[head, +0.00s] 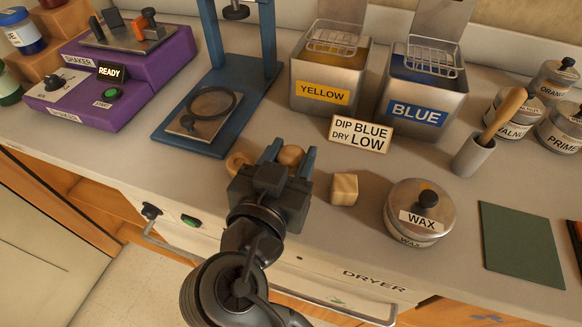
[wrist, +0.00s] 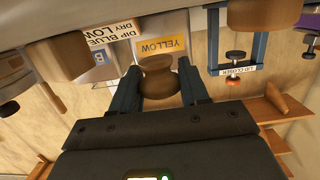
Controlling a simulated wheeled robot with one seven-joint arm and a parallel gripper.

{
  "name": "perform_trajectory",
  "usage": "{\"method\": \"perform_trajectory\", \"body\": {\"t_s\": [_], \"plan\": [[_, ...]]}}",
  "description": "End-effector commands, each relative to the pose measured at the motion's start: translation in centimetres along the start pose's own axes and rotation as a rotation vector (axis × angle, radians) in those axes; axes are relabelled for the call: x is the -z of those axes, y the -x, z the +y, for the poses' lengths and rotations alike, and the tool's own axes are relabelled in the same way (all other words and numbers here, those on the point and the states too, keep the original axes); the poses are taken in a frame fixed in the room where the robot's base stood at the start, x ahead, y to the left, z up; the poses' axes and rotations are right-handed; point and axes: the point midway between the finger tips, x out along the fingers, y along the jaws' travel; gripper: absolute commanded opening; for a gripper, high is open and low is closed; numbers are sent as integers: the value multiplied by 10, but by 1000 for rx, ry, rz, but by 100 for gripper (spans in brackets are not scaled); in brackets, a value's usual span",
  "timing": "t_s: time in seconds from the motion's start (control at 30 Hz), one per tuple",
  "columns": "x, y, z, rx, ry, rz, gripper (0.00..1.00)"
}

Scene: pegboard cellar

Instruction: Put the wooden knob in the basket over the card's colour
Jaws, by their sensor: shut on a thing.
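My gripper (head: 280,154) is shut on a wooden knob (head: 291,155), low over the front of the bench. In the wrist view the knob (wrist: 160,80) sits between both fingers, narrow at its waist. The card (head: 361,134) reads "DIP BLUE DRY LOW" and stands in front of the two tins. The blue-labelled tin (head: 417,116) is at the right, with a wire basket (head: 432,60) over it. The yellow-labelled tin (head: 322,95) is left of it, with its own wire basket (head: 337,39). Both baskets look empty.
A blue press (head: 190,130) stands behind left.

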Motion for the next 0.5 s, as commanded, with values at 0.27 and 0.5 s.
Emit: {"method": "perform_trajectory", "body": {"t_s": [0.27,0.5], "plan": [[-33,-5,0,-1,3,-2,16],[-34,-5,0,-1,-1,-1,16]]}}
